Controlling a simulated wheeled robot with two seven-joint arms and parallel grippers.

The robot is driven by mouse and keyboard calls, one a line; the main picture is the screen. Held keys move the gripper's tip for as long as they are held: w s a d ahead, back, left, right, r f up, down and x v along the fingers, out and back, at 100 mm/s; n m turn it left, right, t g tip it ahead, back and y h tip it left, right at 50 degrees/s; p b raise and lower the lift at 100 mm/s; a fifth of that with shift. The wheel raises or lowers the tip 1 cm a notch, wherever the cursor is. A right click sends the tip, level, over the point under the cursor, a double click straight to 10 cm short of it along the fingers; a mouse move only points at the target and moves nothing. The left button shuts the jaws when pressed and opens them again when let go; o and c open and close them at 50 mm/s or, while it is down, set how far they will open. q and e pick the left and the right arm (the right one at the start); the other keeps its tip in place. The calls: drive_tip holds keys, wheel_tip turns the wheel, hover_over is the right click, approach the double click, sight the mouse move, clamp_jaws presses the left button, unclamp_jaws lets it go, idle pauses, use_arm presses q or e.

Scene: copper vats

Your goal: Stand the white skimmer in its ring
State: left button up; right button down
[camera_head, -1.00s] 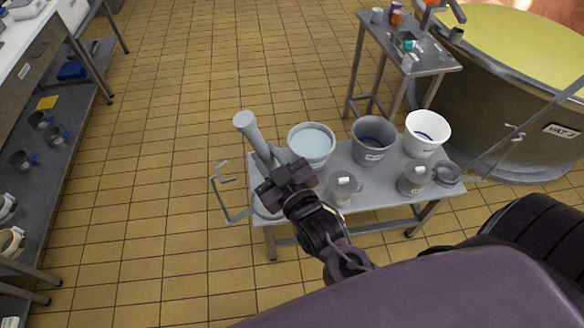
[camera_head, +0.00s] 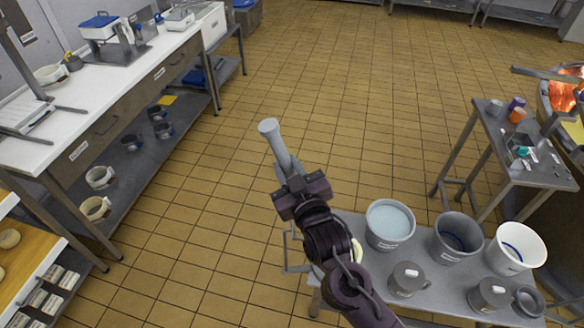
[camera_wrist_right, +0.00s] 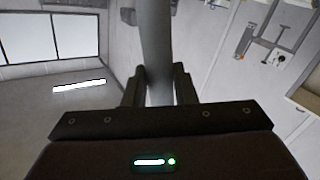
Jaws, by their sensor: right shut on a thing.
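My right gripper (camera_head: 290,180) is shut on a pale grey rod-like tool (camera_head: 276,140) with a wider, rounded upper end. It leans slightly left, above the floor by the left end of the small table. In the right wrist view the rod (camera_wrist_right: 157,45) runs up between the two fingers (camera_wrist_right: 158,88). I take it for the skimmer, though it looks grey rather than clearly white; its other end is hidden behind the gripper. I cannot make out a ring for it. My left gripper is not in view.
The small grey table (camera_head: 440,290) holds a pail of pale liquid (camera_head: 389,222), a grey pail (camera_head: 455,237), a white pail (camera_head: 515,248) and several mugs. A wire bracket (camera_head: 292,258) sticks out at its left end. A long bench (camera_head: 110,95) stands left. Open tiled floor lies between.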

wheel_tip(320, 180, down, 10)
drive_tip(key=a+b, duration=0.2)
drive_tip(key=b, duration=0.6)
drive_tip(key=shift+a, duration=0.25)
drive_tip(key=shift+r+p, duration=0.1)
drive_tip(key=shift+p, duration=0.3)
idle(0.5)
drive_tip(key=c, duration=1.1)
unclamp_jaws()
drive_tip(key=shift+s, duration=0.1)
